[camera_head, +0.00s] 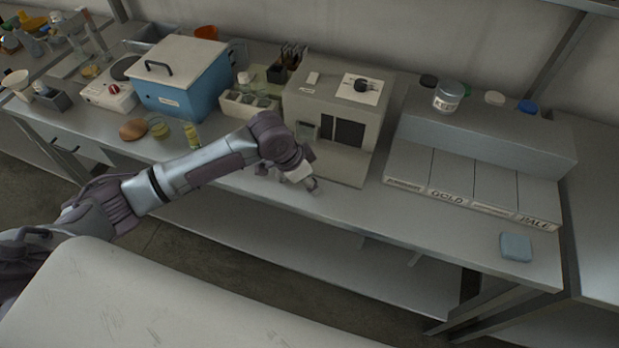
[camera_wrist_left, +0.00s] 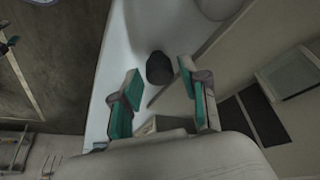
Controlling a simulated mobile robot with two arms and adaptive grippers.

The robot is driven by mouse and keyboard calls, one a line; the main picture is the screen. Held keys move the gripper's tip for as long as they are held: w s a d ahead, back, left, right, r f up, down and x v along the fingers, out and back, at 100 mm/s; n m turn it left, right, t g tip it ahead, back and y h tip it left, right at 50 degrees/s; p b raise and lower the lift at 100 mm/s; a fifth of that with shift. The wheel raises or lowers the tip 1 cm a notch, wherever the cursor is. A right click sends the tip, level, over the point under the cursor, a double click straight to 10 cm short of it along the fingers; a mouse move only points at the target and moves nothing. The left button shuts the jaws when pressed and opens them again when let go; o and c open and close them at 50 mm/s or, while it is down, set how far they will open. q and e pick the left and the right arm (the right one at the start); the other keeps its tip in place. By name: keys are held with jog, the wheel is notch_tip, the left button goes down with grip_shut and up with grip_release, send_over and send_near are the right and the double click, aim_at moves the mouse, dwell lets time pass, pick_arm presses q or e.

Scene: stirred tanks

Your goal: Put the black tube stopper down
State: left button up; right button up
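The black tube stopper (camera_wrist_left: 160,68) shows in the left wrist view, on the pale bench top just beyond the gap between my left fingertips. My left gripper (camera_wrist_left: 159,82) is open, its two teal-padded fingers apart, and neither pad appears to touch the stopper. In the head view my left gripper (camera_head: 313,186) is low over the front of the bench (camera_head: 350,215), beside the beige instrument. I cannot make out the stopper in the head view. My right gripper is not in view.
The beige instrument (camera_head: 310,105) with dark windows stands close to my left gripper. A blue box (camera_head: 180,98), a jar (camera_head: 448,97) on a raised shelf and labelled bins (camera_head: 460,170) stand around. A blue cloth (camera_head: 516,247) lies at the right. The front strip between is clear.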

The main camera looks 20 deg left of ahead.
pick_arm(q)
jog(key=shift+r, duration=0.1)
jog(key=v, duration=1.2)
jog(key=shift+b, duration=0.45)
